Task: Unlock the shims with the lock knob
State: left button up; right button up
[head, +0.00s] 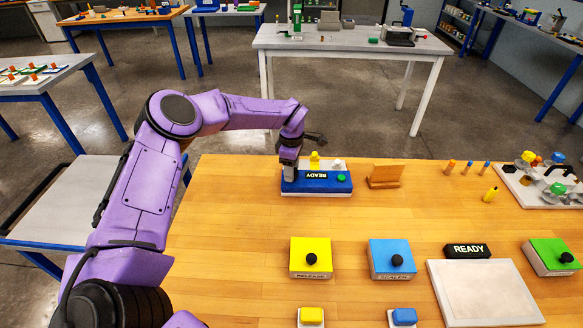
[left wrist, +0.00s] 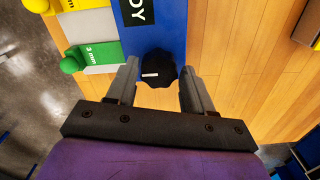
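The blue shim holder (head: 317,188) stands at the table's far edge, with a READY display showing upside down. In the left wrist view its black lock knob (left wrist: 159,68), with a white mark, sits at the end of the blue face (left wrist: 163,28). A green shim (left wrist: 90,57) marked 2 mm and a yellow shim (left wrist: 82,22) lie beside it; the yellow one also shows in the head view (head: 315,160). My left gripper (left wrist: 158,80) is open, with its fingers on either side of the knob and visible gaps. In the head view the gripper hides the knob. My right gripper is not in view.
A small wooden stand (head: 384,177) is just right of the holder. Yellow (head: 311,251) and blue (head: 391,252) button boxes stand nearer me. A pale plate (head: 485,290) with a black READY sign (head: 467,251) lies to the right. The wood left of the boxes is clear.

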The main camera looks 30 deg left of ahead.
pick_arm(q)
jog(key=shift+s, duration=0.1)
jog(key=c, duration=0.5)
jog(key=shift+c, duration=0.6)
